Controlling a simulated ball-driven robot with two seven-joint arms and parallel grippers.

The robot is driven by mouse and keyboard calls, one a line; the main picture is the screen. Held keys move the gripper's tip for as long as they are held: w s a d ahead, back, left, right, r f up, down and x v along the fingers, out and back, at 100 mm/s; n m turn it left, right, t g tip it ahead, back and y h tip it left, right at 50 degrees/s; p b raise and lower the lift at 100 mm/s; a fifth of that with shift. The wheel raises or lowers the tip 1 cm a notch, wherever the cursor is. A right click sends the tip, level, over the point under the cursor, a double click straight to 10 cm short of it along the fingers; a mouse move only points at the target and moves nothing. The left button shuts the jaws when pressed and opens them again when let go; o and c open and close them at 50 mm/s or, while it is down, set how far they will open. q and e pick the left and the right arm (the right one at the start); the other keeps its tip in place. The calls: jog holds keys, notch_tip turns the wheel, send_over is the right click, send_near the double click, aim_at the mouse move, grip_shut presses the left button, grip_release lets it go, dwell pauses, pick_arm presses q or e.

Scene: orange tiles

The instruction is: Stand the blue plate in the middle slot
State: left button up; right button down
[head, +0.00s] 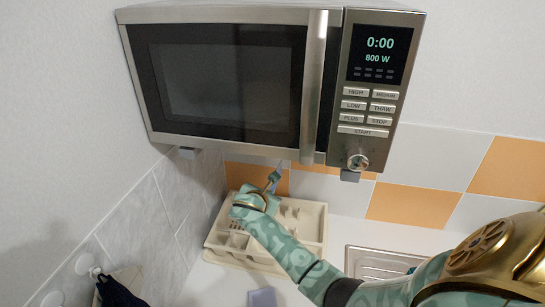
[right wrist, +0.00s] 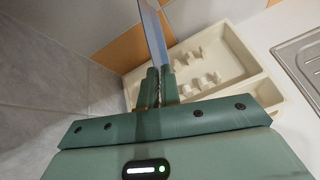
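The blue plate (right wrist: 153,35) is seen nearly edge-on in the right wrist view, rising upright from between my right gripper's fingers. My right gripper (right wrist: 160,88) is shut on its lower edge. In the head view my right gripper (head: 273,181) is over the back of the cream dish rack (head: 232,262), below the microwave; only a small bluish sliver of the plate (head: 283,165) shows there. The rack also shows in the right wrist view (right wrist: 238,52), with several pegs standing in rows. I cannot tell which slot the plate lines up with. My left gripper is out of view.
A microwave (head: 220,85) hangs low over the rack's back. Tiled walls close in behind and left. A metal drainer (head: 380,262) lies right of the rack. A lavender block (head: 262,298) sits in front. A dark cloth (head: 120,292) hangs from a hook at lower left.

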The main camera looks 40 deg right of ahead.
jog(key=d+r+n+h+p, duration=0.1)
jog(key=d+r+p, duration=0.1)
jog(key=p, duration=0.2)
jog(key=shift+s+n, duration=0.1)
jog(key=shift+n, duration=0.3)
jog(key=shift+f+h+p, duration=0.25)
jog(key=shift+h+p, duration=0.05)
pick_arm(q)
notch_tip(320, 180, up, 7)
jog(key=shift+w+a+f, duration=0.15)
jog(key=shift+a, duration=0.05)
pick_arm(e)
jog(key=shift+d+f, duration=0.1)
jog(key=shift+s, duration=0.1)
jog(key=shift+n, duration=0.3)
